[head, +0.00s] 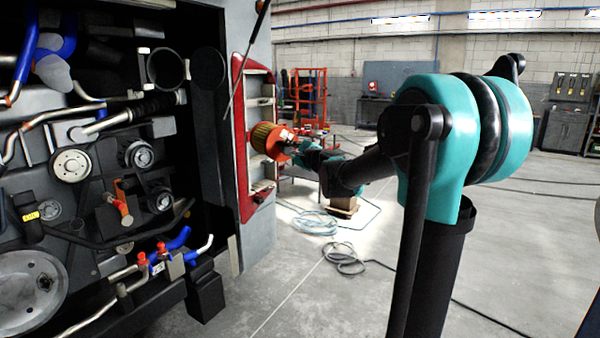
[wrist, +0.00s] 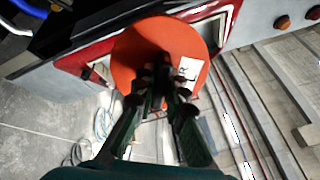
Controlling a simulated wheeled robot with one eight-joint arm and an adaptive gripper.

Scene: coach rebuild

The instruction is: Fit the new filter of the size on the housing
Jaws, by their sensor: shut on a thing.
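The filter (head: 276,142) has an orange end cap and a yellowish pleated body. It lies sideways at the red-framed recess (head: 240,150) in the vehicle's side, pleated end toward the recess. I cannot tell whether it touches the housing, which is hidden behind it. My gripper (head: 293,148) is shut on the middle of the orange cap, from the outer side. In the wrist view the round orange cap (wrist: 135,48) fills the upper middle, with a white label (wrist: 188,68) too small to read. My gripper's fingers (wrist: 163,82) meet at its centre.
The open engine bay (head: 80,170) with pipes and pulleys is at the left. A thin dark rod (head: 247,55) slants above the recess. Hoses (head: 315,222) lie on the floor. An orange rack (head: 308,95) and benches stand further back. The floor right of the vehicle is mostly clear.

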